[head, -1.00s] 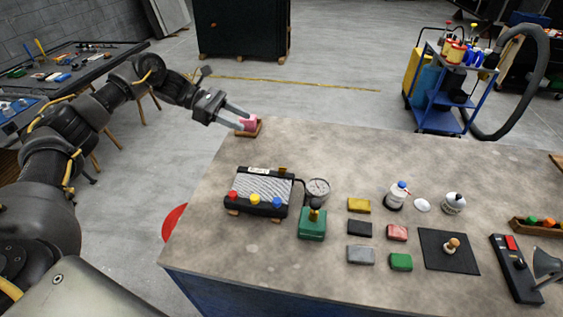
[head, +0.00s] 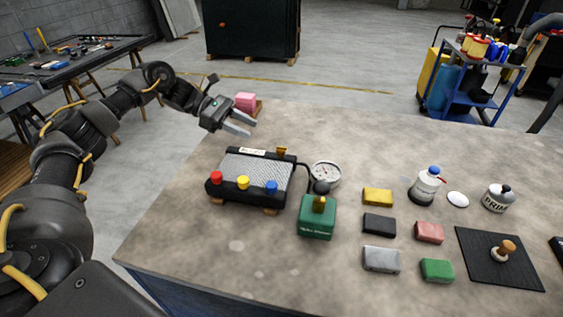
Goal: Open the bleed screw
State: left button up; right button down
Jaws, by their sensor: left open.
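A black heater-like unit with a silver ribbed core (head: 258,175) stands on wooden blocks on the workbench. It has a red knob (head: 216,177), a yellow knob (head: 243,182) and a blue knob (head: 271,187) along its front. A small brass piece (head: 281,151) stands at its back right corner; I cannot tell for sure that it is the bleed screw. My left gripper (head: 250,127) is open and empty, behind the unit and above the bench's back left part. It is apart from the brass piece. My right gripper is not in view.
A pink block (head: 246,102) sits at a brown wooden tray (head: 258,107) just behind my left gripper. A round gauge (head: 326,174) and a green pump box (head: 317,217) stand right of the unit. Coloured blocks and bottles lie farther right. The bench's front left is clear.

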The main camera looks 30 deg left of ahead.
aim_at(279, 147)
pick_arm(q)
jog(key=shift+f, duration=0.65)
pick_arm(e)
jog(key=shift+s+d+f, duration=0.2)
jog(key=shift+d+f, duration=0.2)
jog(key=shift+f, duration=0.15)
pick_arm(q)
jog(key=shift+d, duration=0.35)
jog(key=p+x, duration=0.3)
jog(key=x, duration=0.6)
jog(key=shift+w+d, duration=0.1)
jog(key=shift+w+d+f, duration=0.15)
jog(key=shift+d+f, duration=0.1)
jog(key=shift+d, duration=0.1)
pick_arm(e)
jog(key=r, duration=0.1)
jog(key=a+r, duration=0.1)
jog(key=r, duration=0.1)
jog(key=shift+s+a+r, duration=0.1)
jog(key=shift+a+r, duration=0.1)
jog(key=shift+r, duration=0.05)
pick_arm(q)
jog(key=c, duration=1)
